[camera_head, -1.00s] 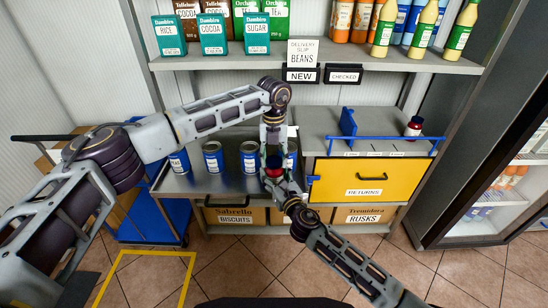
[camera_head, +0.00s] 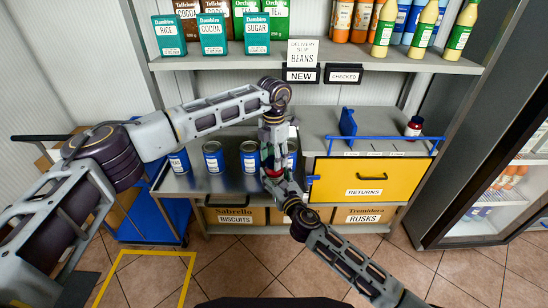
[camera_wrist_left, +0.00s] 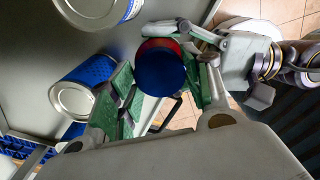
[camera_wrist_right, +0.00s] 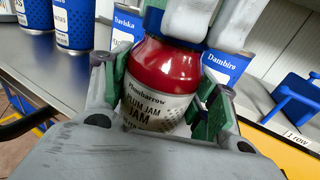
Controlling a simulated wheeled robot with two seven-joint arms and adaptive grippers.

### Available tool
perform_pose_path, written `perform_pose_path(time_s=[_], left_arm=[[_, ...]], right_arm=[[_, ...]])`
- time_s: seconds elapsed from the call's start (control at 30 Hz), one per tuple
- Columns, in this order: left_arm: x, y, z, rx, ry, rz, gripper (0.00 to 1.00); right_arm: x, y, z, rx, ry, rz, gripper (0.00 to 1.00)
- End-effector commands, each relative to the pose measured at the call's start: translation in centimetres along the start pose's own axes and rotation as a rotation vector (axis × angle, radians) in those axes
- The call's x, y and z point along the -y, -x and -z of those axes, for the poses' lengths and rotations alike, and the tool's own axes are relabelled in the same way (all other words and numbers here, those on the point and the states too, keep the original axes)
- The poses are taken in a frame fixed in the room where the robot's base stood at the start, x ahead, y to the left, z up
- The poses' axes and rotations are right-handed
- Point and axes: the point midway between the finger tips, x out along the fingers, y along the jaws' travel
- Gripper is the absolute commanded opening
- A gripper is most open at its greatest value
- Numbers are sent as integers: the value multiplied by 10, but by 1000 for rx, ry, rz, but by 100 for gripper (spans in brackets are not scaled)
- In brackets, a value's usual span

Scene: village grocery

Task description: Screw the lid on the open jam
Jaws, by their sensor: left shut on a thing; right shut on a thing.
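The red plum jam jar (camera_wrist_right: 165,85) stands nearly upright between the green pads of my right gripper (camera_wrist_right: 165,97), which is shut on it. The jar shows small in the head view (camera_head: 274,173). The blue lid (camera_wrist_left: 160,68) sits at the jar's mouth and shows at its top in the right wrist view (camera_wrist_right: 153,19). My left gripper (camera_wrist_left: 158,88) comes down from above and is shut on the lid. Its fingers hide part of the lid in the right wrist view. I cannot tell how far the lid is threaded.
Several blue-labelled cans (camera_head: 213,157) stand on the grey counter close behind the grippers. A yellow returns drawer (camera_head: 360,181) with a blue rail is to the right. Another jam jar (camera_head: 413,127) stands on the raised top. Shelves with packets and bottles are above.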

Motion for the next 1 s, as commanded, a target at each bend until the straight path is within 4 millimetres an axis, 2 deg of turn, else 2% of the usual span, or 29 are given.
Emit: perform_pose_path(time_s=[1.0], left_arm=[[-1, 1, 0, -3, -832, -2, 39]], right_arm=[[1, 0, 1, -1, 0, 2, 0]])
